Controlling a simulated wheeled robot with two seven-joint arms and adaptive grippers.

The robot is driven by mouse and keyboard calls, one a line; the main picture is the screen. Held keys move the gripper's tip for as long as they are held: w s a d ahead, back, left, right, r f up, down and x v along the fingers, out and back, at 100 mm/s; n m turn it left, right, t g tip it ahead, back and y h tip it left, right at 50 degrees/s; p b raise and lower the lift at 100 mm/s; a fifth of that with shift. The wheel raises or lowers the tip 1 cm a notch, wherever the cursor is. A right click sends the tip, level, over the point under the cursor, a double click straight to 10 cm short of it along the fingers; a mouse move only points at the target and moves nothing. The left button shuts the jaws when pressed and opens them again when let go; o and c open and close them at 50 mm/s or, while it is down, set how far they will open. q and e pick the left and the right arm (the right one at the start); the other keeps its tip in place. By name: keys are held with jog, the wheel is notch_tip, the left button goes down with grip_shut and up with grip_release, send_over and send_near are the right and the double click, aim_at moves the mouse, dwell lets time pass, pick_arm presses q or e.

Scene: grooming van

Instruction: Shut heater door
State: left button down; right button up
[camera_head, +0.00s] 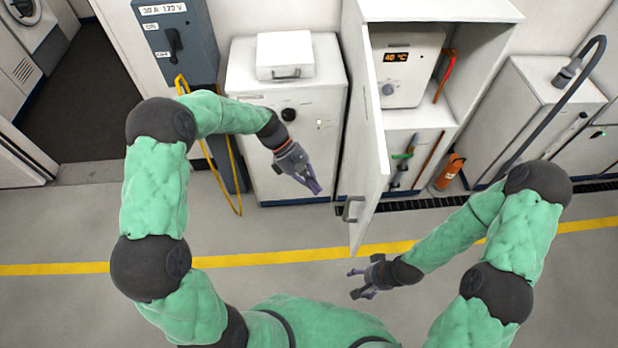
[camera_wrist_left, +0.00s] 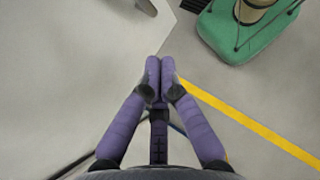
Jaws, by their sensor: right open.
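The heater door (camera_head: 368,130) is a tall white panel that stands open, jutting out from its cabinet toward me. Its grey handle (camera_head: 352,208) is low on the left face. Inside the cabinet is the white heater (camera_head: 402,92), with a lit "40 °C" display and a knob. My left gripper (camera_head: 316,187) is left of the door, near the handle but apart from it; its purple fingers are together and empty. In the left wrist view the shut fingers (camera_wrist_left: 160,75) point along the pale door panel (camera_wrist_left: 80,60). My right gripper (camera_head: 357,283) is open and empty, below the door's lower edge.
A white cabinet (camera_head: 265,185) with a case (camera_head: 285,55) on top stands left of the door. The floor in front, crossed by a yellow line (camera_head: 270,258), is clear.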

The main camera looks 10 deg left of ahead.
pick_arm(q)
jog(key=s+d+f, duration=0.2)
jog(key=d+f, duration=0.1)
jog(key=d, duration=0.3)
jog(key=shift+s+d+f+b, duration=0.15)
jog(key=shift+s+d+b, duration=0.15)
jog(key=shift+s+d, duration=0.1)
jog(key=shift+d, duration=0.1)
